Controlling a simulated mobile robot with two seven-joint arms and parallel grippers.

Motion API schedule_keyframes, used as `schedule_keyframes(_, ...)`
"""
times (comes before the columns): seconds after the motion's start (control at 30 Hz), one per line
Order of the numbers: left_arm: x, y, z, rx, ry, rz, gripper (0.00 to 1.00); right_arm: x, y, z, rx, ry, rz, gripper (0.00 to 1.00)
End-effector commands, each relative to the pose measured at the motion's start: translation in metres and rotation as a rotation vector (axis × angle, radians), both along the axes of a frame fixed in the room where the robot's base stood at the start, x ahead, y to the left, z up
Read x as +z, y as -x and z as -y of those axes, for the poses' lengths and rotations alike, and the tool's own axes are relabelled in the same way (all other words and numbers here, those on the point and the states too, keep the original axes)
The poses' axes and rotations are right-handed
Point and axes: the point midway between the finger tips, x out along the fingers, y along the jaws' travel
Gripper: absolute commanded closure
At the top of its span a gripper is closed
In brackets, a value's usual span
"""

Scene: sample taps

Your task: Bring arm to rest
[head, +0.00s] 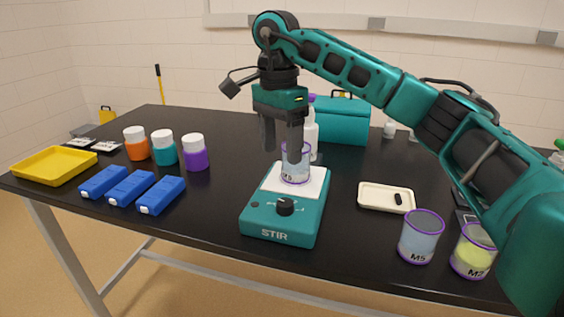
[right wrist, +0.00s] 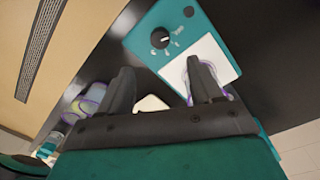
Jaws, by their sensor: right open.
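My right arm reaches in from the right in the head view. My right gripper (head: 281,150) points down, open, over the left part of the stirrer (head: 283,236). One finger overlaps the clear, purple-rimmed beaker (head: 296,174) on the white stirrer plate (head: 312,182). I cannot tell if they touch. In the right wrist view the two fingers of the gripper (right wrist: 160,80) are spread with nothing held between them. The beaker is mostly hidden there behind one finger, over the stirrer plate (right wrist: 205,50). My left gripper is not in view.
Two purple-rimmed beakers, one bluish (head: 420,238) and one yellow (head: 474,252), stand front right. A cream tray (head: 372,198) holds a small black bar. A white bottle (head: 311,135) and teal case (head: 346,122) stand behind. Lidded jars, blue boxes and a yellow tray (head: 52,168) are left.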

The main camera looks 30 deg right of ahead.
Motion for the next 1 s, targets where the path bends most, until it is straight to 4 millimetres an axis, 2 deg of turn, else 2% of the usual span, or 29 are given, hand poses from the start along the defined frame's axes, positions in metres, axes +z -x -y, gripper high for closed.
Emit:
schedule_keyframes(0.17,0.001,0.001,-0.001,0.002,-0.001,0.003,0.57,0.009,0.0,0.0,0.001,0.0,-0.001,0.35)
schedule_keyframes(0.63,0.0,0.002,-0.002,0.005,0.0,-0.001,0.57,0.008,0.0,0.0,0.001,-0.001,-0.001,0.35)
schedule_keyframes(0.7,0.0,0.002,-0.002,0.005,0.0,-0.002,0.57,0.004,-0.001,-0.005,0.004,-0.015,-0.004,0.35)
schedule_keyframes(0.77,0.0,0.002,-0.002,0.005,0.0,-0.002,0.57,-0.005,-0.001,-0.017,0.011,-0.053,-0.01,0.35)
schedule_keyframes(0.87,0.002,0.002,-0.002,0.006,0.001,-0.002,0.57,-0.031,0.001,-0.055,0.022,-0.185,-0.033,0.35)
schedule_keyframes(1.0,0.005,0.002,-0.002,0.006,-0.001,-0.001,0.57,-0.068,0.018,-0.137,-0.013,-0.494,-0.115,0.35)
